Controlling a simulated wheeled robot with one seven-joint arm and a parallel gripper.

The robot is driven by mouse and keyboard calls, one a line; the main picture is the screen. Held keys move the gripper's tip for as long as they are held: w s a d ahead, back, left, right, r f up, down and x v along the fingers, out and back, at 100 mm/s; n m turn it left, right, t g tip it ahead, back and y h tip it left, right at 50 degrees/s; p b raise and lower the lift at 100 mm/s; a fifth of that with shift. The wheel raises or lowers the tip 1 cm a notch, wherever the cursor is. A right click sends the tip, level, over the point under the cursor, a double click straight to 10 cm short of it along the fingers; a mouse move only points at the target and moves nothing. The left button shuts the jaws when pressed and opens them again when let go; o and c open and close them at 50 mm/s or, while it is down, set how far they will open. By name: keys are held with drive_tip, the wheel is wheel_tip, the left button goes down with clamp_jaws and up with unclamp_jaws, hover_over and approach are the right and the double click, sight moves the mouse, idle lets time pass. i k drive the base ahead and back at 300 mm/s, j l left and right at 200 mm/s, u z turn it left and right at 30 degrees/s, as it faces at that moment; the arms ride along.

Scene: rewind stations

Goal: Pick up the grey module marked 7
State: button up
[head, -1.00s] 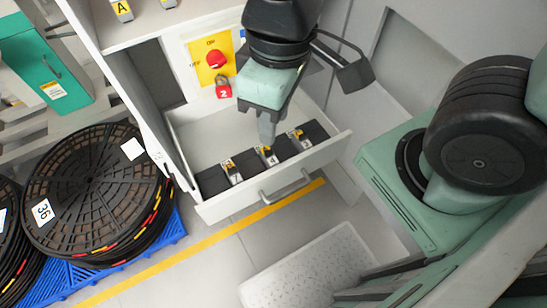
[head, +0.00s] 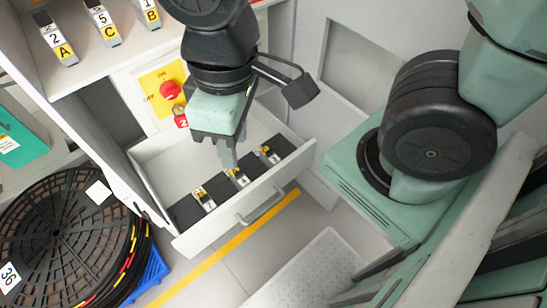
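Several grey modules stand in dark slots along the front of an open white drawer (head: 218,222): a left one (head: 204,199), a middle one (head: 239,179) and a right one (head: 270,155). Each shows a yellow patch. Their numbers are too small to read, so I cannot tell which is marked 7. My gripper (head: 230,163) points down into the drawer, with its fingertips just behind and above the middle module. The fingers overlap in this view, so their opening and any contact are hidden.
Modules marked 2 A (head: 57,41), 5 C (head: 104,26) and 1 B (head: 147,13) stand on the shelf above. A red switch (head: 170,90) with a padlock (head: 180,117) is behind my gripper. A black reel stack (head: 62,232) stands at left. A drawer handle (head: 262,208) juts forward.

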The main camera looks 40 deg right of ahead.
sight(204, 200)
drive_tip(key=j+u, duration=0.45)
drive_tip(key=j, duration=1.25)
drive_tip(key=k, duration=0.05)
